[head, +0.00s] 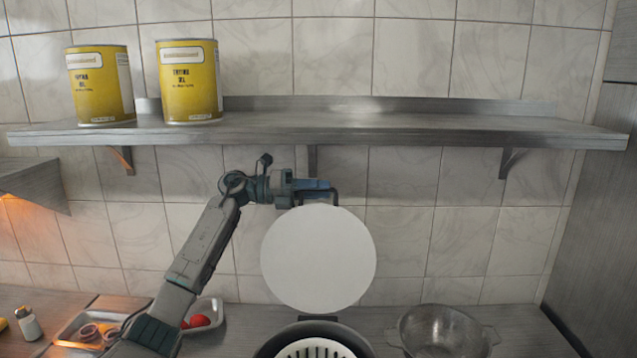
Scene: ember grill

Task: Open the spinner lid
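The spinner (318,340) stands at the bottom centre, cut off by the frame edge, with a white slotted basket inside a dark rim. Its round white lid (318,260) stands raised, nearly upright, behind the open top, with its flat face towards me. A dark loop, apparently a handle, shows at the lid's upper edge. My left gripper (318,188) is at that upper edge, reaching in from the left beside the loop. The fingertips are too small and partly hidden to tell whether they grip it. My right gripper is not in view.
A steel shelf (400,132) with two yellow oil tins (102,86) (189,82) spans the wall above my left gripper. A metal colander (443,332) stands right of the spinner. Trays with onion rings (92,332) and tomatoes (199,321) lie left, near a shaker (28,324).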

